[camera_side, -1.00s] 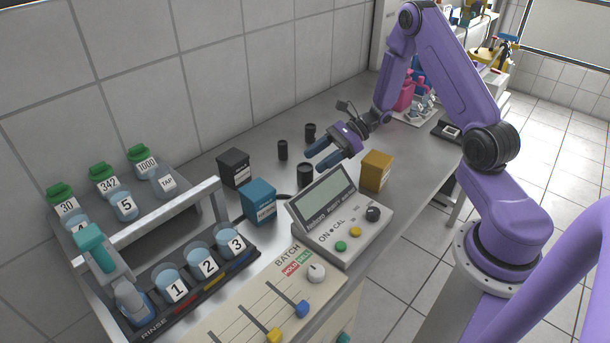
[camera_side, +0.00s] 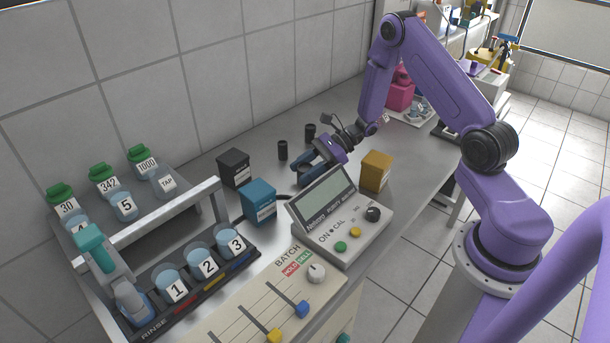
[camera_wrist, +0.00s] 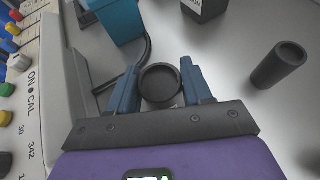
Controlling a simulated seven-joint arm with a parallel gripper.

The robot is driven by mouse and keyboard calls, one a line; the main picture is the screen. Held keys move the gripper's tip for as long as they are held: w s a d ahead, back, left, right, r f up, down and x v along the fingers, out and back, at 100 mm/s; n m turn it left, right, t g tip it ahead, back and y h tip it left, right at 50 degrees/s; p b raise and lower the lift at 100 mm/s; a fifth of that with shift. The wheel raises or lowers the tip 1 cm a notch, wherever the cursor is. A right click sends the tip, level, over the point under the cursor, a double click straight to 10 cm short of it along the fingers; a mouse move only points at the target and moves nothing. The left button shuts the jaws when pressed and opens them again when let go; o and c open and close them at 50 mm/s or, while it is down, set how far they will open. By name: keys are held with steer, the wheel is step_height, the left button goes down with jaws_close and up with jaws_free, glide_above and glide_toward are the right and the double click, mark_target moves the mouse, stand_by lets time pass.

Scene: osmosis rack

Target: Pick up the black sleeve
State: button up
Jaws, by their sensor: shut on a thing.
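A black sleeve (camera_wrist: 160,83), a short open-topped cylinder, stands upright between the fingers of my gripper in the wrist view. My gripper (camera_side: 306,172) is shut on this sleeve, with a blue finger on each side of it. In the side view the fingers and the meter hide the held sleeve. A second black sleeve (camera_side: 283,150) stands on the bench behind the gripper, and it also shows at the right in the wrist view (camera_wrist: 278,65). A third black sleeve (camera_side: 310,133) stands farther back beside it.
A grey meter (camera_side: 340,215) with a screen and knobs stands close in front of my gripper. A blue box (camera_side: 258,202) and a black box (camera_side: 234,168) are to the left, a mustard box (camera_side: 376,171) to the right. A dark cable (camera_wrist: 137,66) runs near the left finger.

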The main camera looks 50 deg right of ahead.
mark_target(305, 167)
steer(key=shift+r, duration=0.15)
step_height(305, 167, up, 9)
steer(key=shift+d+r, duration=0.1)
steer(key=shift+r, duration=0.15)
steer(key=d+r+m+t+h, duration=0.3)
steer(key=d+m+t+h, duration=0.7)
steer(key=d, duration=1.2)
steer(key=w+d+f, duration=0.2)
steer(key=w+f, duration=0.1)
steer(key=w, duration=0.1)
steer(key=w+d+f+g, duration=0.1)
steer(key=w+f, duration=0.1)
steer(key=w, duration=0.1)
steer(key=w+d+f+m+g+y, duration=0.1)
steer(key=w+d+f, duration=0.1)
steer(key=w+f, duration=0.1)
steer(key=shift+w+d+f, duration=0.15)
steer(key=shift+w+f, duration=0.05)
steer(key=shift+w, duration=0.25)
steer(key=shift+w+d+f, duration=0.15)
steer(key=shift+w, duration=0.25)
steer(key=shift+w+d+f, duration=0.15)
steer(key=shift+w+f, duration=0.15)
steer(key=shift+f, duration=1.6)
